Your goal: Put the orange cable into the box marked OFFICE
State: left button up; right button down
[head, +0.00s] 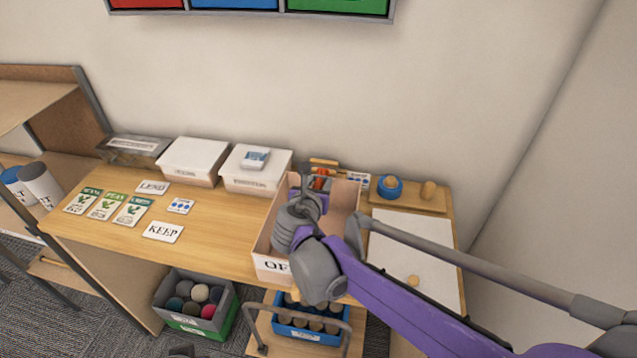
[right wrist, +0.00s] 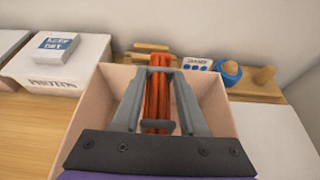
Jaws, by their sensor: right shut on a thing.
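The orange cable (right wrist: 157,95) is a coiled bundle held upright between the fingers of my right gripper (right wrist: 158,100) in the right wrist view. In the head view a little of the cable (head: 319,183) shows past my right gripper (head: 314,190). The OFFICE box (head: 272,267) is an open pinkish-tan box on the table, its label partly covered by my arm. The gripper and cable are over the box's opening in both views; how deep the cable sits is hard to tell. My left gripper is not in view.
Lidded white boxes (head: 192,160) stand left of the open box. Seed packets and cards, one reading KEEP (head: 163,232), lie on the table. A blue round object (head: 390,187) and a white board (head: 415,250) are at right. A grey-green bin (head: 195,302) is below.

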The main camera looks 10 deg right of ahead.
jog(key=shift+f, duration=0.1)
jog(key=shift+c, duration=2.2)
grip_release()
jog(key=shift+r, duration=0.25)
jog(key=v, duration=1.2)
